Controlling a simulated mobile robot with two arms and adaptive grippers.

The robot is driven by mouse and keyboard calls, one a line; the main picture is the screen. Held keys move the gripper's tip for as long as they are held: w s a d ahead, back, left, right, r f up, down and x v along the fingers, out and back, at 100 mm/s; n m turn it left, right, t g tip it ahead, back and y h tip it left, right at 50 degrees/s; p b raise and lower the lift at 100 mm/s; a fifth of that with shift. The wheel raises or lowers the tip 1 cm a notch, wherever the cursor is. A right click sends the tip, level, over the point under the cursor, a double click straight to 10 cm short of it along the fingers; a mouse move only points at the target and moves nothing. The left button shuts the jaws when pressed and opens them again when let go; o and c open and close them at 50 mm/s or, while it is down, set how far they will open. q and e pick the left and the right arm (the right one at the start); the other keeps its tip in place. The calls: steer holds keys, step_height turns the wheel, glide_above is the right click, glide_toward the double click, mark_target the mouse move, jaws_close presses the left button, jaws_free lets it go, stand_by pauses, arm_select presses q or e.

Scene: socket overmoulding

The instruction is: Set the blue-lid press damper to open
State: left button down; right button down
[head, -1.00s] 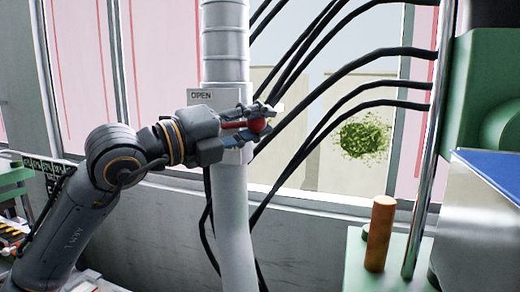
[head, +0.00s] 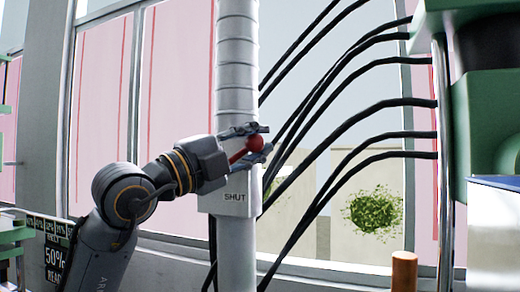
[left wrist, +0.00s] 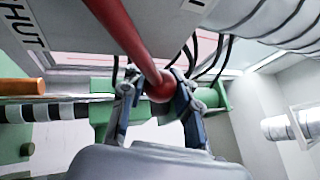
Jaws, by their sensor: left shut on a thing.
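The damper is a grey upright duct (head: 237,85) with a label plate (head: 212,204) on it. The word SHUT shows low on the plate; its upper part is hidden behind my left gripper. The damper's red lever has a round red knob (head: 255,144) and slants up to the right. My left gripper (head: 262,140) is shut on this knob. In the left wrist view the gripper (left wrist: 158,92) has a finger on each side of the knob (left wrist: 160,88), and the red rod (left wrist: 128,38) runs up from it to the plate. My right gripper is out of view.
A green press (head: 480,110) with a blue lid edge (head: 500,182) stands at the right, beside a chrome column (head: 445,200) and an orange post (head: 404,270). Black cables (head: 350,110) arc behind the knob. A 50% display (head: 55,258) is at lower left.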

arm_select(q)
steer(key=shift+a, duration=0.1)
steer(key=c, duration=1.4)
jaws_free()
steer(key=shift+c, duration=0.2)
steer(key=o, duration=0.4)
steer(key=shift+a, duration=0.2)
steer(key=shift+o, duration=0.2)
steer(key=shift+s, duration=0.15)
steer(key=v, duration=1.2)
